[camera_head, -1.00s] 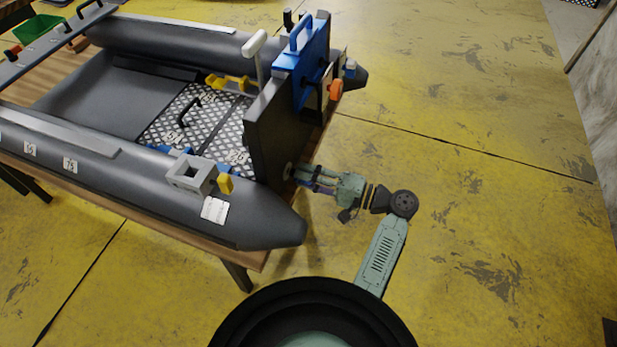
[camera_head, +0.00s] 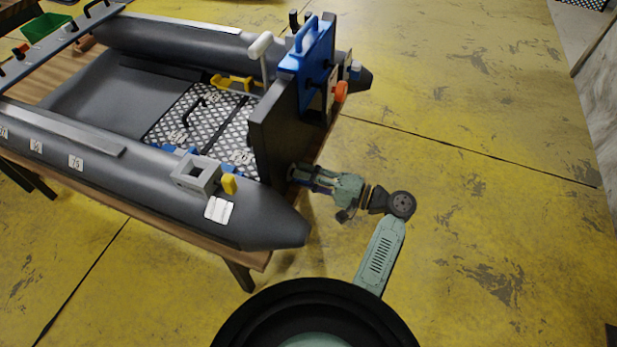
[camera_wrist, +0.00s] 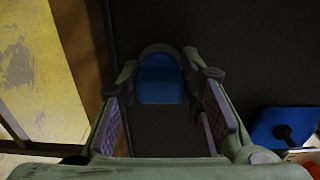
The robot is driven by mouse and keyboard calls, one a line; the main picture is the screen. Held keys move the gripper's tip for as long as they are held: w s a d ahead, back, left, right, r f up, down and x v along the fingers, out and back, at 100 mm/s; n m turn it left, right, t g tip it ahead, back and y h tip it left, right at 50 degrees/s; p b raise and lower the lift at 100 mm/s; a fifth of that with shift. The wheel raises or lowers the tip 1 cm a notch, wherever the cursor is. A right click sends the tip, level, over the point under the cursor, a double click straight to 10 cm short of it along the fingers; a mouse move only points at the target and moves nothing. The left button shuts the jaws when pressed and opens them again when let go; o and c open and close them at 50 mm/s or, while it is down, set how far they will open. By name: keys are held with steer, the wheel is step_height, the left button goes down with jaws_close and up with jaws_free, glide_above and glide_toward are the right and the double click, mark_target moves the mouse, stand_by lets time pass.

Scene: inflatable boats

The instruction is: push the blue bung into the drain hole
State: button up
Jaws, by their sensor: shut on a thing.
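The blue bung (camera_wrist: 160,84) shows between my fingertips in the wrist view, held by my gripper (camera_wrist: 165,82). A rounded grey rim of the drain hole (camera_wrist: 160,48) arches around its far end, against the dark transom (camera_wrist: 240,45). How deep the bung sits in the hole cannot be told. In the head view my gripper (camera_head: 297,174) is at the outer face of the transom (camera_head: 273,138), low down and close to it or touching. There the fingers hide the bung and the hole.
The grey inflatable boat (camera_head: 150,190) rests on a wooden table. A blue clamp-like part (camera_head: 308,62) with an orange knob (camera_head: 341,91) sits on the transom above my gripper. The yellow floor to the right is clear.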

steer(key=shift+w+a, duration=0.1)
steer(key=shift+a, duration=0.35)
steer(key=o, duration=1.2)
steer(key=v, duration=1.2)
